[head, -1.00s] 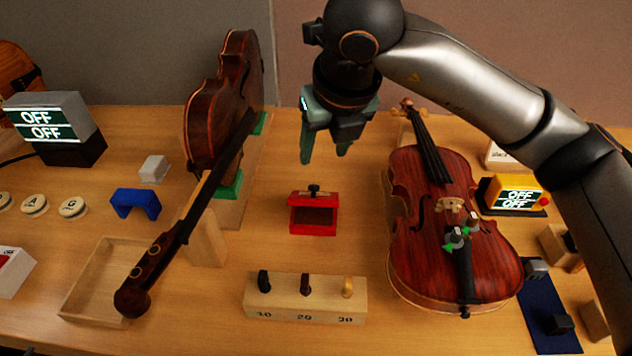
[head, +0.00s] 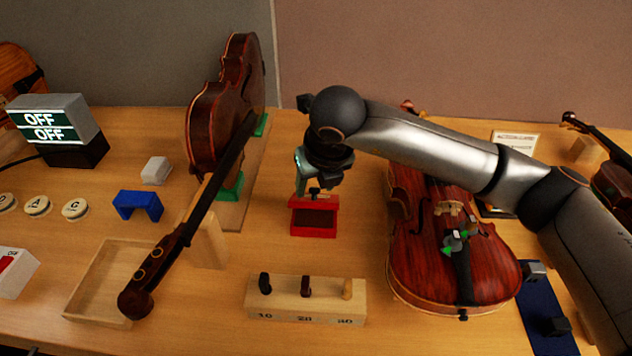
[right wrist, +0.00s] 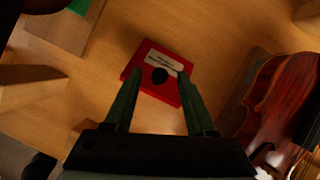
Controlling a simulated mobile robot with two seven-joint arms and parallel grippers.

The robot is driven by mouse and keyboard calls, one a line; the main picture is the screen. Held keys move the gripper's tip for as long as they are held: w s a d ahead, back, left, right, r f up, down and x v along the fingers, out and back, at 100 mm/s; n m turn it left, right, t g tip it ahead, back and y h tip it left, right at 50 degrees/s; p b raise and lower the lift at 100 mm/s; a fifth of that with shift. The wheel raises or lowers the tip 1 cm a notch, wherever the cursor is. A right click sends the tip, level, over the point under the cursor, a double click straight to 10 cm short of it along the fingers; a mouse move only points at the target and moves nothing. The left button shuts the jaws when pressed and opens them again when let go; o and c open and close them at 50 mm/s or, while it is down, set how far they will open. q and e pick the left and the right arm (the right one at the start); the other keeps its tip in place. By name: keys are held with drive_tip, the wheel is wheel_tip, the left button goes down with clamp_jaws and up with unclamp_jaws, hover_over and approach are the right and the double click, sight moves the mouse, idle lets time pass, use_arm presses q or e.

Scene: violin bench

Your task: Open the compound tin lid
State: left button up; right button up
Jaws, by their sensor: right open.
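The red compound tin (head: 314,221) sits on the bench in the middle of the head view, with a dark inside face showing at its front. Its red lid (right wrist: 152,60) carries a pale label and a dark round knob (right wrist: 160,75), seen from above in the right wrist view. My right gripper (head: 308,187) is open just above the tin. In the right wrist view its two green fingers (right wrist: 156,85) reach to either side of the knob, apart from it. Whether the fingertips touch the lid cannot be told. My left gripper is not in view.
A violin (head: 455,250) lies to the right of the tin, and another instrument (head: 225,105) stands in a cradle to the left. A wooden block with several pegs (head: 305,301) is in front. An empty wooden tray (head: 90,275) is at front left.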

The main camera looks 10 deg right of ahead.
drive_tip(key=shift+c, duration=0.2)
clamp_jaws()
drive_tip(key=shift+r, duration=0.1)
idle(1.0)
